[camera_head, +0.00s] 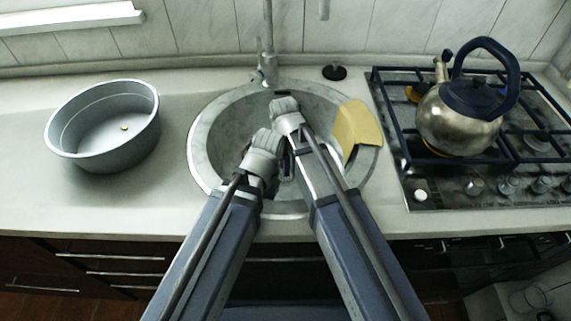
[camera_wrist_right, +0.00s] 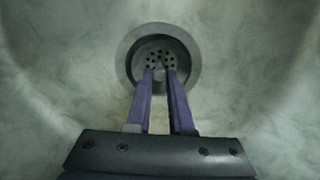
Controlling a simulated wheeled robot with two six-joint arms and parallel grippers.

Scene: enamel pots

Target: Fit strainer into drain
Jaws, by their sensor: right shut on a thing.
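The strainer (camera_wrist_right: 160,55) is a small dark disc with several holes, in the right wrist view. It lies within the round grey rim of the drain (camera_wrist_right: 188,76) at the bottom of the sink. My right gripper (camera_wrist_right: 159,70) points down at it, its two purple fingers nearly together at the tips and shut on the strainer's near part. Whether the strainer sits flush cannot be told. In the head view both arms reach into the round sink (camera_head: 203,150) and largely hide the drain. My left arm ends over the sink; its fingertips are not clear.
A grey round basin (camera_head: 110,150) stands on the counter at left. A yellow cloth (camera_head: 357,126) hangs over the sink's right rim. The faucet (camera_head: 268,60) rises behind the sink. A kettle (camera_head: 457,120) stands on the stove (camera_head: 470,195) at right. Counter between basin and sink is clear.

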